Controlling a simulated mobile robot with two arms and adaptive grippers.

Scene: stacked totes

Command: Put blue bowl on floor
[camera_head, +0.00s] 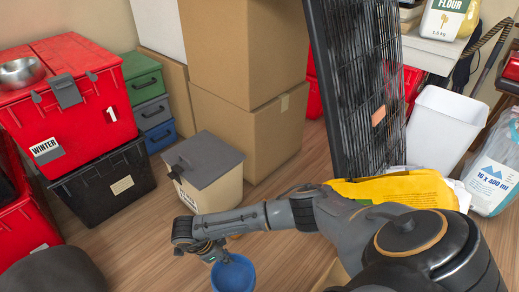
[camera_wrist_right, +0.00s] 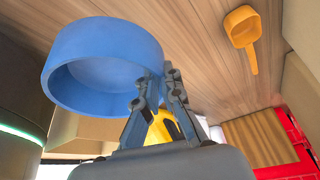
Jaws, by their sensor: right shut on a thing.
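The blue bowl (camera_head: 233,275) is at the bottom middle of the head view, partly cut off by the frame's lower edge. It also shows large in the right wrist view (camera_wrist_right: 85,45), its opening turned toward the camera. My right gripper (camera_head: 216,256) is shut on the bowl's rim; in the right wrist view both fingers (camera_wrist_right: 158,85) pinch the rim's edge. The wooden floor (camera_head: 150,235) lies under and around the bowl. I cannot tell whether the bowl touches it. My left gripper is not in view.
An orange scoop (camera_wrist_right: 243,28) lies on the floor near the bowl. A cream bin with grey lid (camera_head: 207,160) stands behind. Stacked totes, including a black one (camera_head: 105,185), stand left. A black rack (camera_head: 355,90) and yellow bag (camera_head: 400,187) are right.

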